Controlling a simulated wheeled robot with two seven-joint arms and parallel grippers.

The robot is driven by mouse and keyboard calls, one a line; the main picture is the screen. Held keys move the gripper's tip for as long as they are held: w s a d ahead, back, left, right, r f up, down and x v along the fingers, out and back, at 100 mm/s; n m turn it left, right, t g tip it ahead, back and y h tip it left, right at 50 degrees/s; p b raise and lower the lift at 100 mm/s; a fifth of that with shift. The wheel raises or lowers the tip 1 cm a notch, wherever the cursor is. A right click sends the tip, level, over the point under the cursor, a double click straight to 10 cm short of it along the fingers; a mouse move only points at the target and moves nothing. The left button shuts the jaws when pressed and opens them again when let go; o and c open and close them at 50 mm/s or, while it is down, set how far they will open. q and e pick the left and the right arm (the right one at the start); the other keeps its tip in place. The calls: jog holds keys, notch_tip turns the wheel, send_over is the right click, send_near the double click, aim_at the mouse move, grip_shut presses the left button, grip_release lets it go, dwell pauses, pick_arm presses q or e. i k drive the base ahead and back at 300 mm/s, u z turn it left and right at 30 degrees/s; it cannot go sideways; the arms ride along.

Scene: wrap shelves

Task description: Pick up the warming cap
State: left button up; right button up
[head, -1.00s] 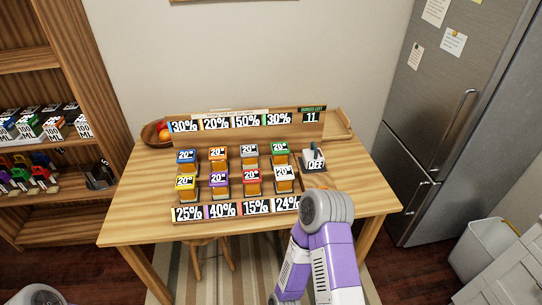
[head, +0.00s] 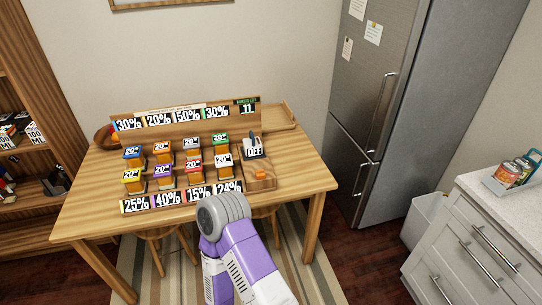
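No thing that I can name for sure as the warming cap shows. A small dark-and-grey device (head: 252,143) with an OFF label stands at the right end of the rows of boxes on the wooden table (head: 290,180). A small orange piece (head: 260,174) lies on a wooden block in front of it; I cannot tell what it is. My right arm, purple and grey, reaches up in front of the table. Its gripper is not visible. My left gripper is out of view.
Several small coloured boxes (head: 222,160) stand in two rows among percent labels. A fruit bowl (head: 104,136) is at the left back. A fridge (head: 385,90) stands right of the table. A white counter (head: 490,200) holding a tray of jars (head: 516,173) is further right.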

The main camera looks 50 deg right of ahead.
aim_at(252, 147)
jog(key=u, duration=0.6)
jog(key=k, duration=0.1)
jog(key=z, duration=1.45)
